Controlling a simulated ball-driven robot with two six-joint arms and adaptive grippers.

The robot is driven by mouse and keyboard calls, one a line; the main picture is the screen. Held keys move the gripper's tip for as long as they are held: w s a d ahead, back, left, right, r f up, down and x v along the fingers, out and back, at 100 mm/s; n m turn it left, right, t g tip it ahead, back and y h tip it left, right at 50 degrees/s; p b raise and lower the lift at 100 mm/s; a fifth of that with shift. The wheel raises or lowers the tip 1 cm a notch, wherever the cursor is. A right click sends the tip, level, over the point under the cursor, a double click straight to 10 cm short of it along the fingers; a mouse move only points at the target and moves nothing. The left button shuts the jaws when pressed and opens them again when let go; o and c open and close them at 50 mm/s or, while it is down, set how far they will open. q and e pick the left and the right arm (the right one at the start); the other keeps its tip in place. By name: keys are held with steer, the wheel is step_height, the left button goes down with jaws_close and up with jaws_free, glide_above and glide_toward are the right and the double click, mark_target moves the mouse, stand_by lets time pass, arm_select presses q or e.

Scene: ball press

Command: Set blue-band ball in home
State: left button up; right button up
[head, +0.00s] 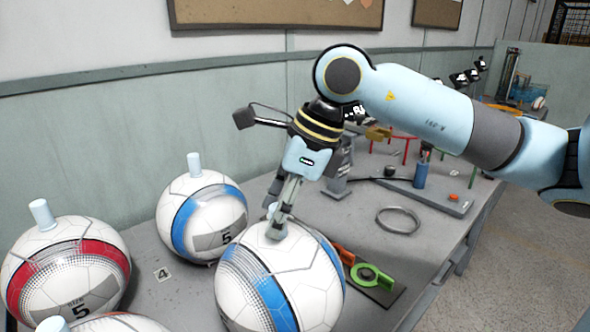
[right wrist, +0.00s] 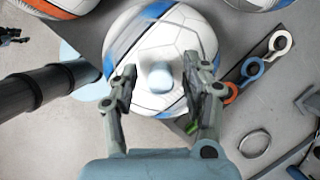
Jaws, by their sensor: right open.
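A white ball with a blue band (head: 325,285) sits at the front middle of the grey table, with a white knob on top. My right gripper (head: 277,226) is over this ball, its fingers pointing down at the knob. In the right wrist view the open fingers (right wrist: 159,84) stand on either side of the knob (right wrist: 158,77), with gaps between. A second blue-band ball (head: 203,240) with an upright white knob (head: 195,165) stands behind and to the left. I cannot tell which place is home. My left gripper is not clearly seen.
A red-band ball (head: 65,262) stands at the left, and another ball is cut off at the bottom. A "4" label (head: 163,274) lies on the table. A metal ring (head: 398,221), green and orange ring tools (head: 372,277) and a fixture board (head: 440,197) lie to the right.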

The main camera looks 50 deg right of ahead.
steer(key=p+v, duration=0.9)
steer(key=v, duration=0.2)
steer(key=shift+s+r+p, duration=0.15)
steer(key=shift+r+p, duration=0.05)
steer(key=shift+p, duration=0.15)
steer(key=shift+s+f, duration=0.1)
